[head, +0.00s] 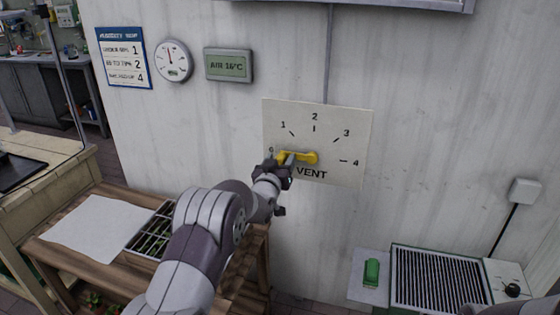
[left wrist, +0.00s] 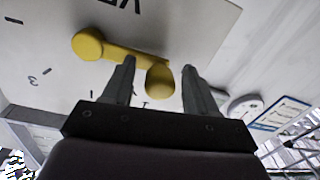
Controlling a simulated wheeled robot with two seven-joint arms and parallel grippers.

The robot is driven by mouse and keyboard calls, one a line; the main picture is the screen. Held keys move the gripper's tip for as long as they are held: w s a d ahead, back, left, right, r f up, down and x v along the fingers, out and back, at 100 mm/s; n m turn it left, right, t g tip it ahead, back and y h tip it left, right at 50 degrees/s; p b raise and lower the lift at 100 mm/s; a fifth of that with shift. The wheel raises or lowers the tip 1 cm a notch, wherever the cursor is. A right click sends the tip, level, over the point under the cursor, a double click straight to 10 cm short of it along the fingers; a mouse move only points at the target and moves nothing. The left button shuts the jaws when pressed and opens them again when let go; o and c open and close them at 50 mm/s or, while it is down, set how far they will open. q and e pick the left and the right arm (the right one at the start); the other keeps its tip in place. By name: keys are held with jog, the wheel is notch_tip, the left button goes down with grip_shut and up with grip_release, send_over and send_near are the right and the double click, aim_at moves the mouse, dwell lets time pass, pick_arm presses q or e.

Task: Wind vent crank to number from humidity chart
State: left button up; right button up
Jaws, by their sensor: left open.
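The yellow vent crank (head: 311,158) is on the white VENT plate (head: 345,122), which is marked with 1, 2, 3 and 4. Its arm lies nearly level, pointing left toward a partly hidden mark. My left gripper (head: 284,162) is at the crank's left end. In the left wrist view, the crank's knob (left wrist: 160,82) sits between my open left fingers (left wrist: 157,88), with gaps visible. The humidity chart (head: 123,58) has rows ending in 1, 2 and 4; its small text is blurred. The round gauge (head: 173,60) has its needle pointing nearly straight up. My right gripper is not in view.
A grey display (head: 228,65) reading AIR 16°C hangs right of the gauge. A wooden bench (head: 90,258) with a paper sheet and seedling tray stands below left. The wall beside the plate is clear.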

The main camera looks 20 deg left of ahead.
pick_arm(q)
jog(key=shift+c, duration=0.3)
jog(key=shift+s, duration=0.1)
grip_shut()
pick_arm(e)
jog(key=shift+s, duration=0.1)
pick_arm(q)
jog(key=shift+r, duration=0.1)
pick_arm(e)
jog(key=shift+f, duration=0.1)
pick_arm(q)
jog(key=shift+r+m+b, duration=0.5)
jog(key=shift+m+b, duration=0.45)
jog(key=shift+m, duration=0.05)
jog(key=r+m+b, duration=0.2)
jog(key=m, duration=0.1)
jog(key=shift+d+r, duration=0.2)
jog(key=shift+d, duration=0.2)
jog(key=shift+d+r+m+b, duration=0.3)
jog(key=shift+r+m+b, duration=0.35)
jog(key=shift+m+b, duration=0.35)
jog(key=shift+d+r+m, duration=0.4)
jog(key=shift+r+m, duration=0.15)
jog(key=shift+m, duration=0.45)
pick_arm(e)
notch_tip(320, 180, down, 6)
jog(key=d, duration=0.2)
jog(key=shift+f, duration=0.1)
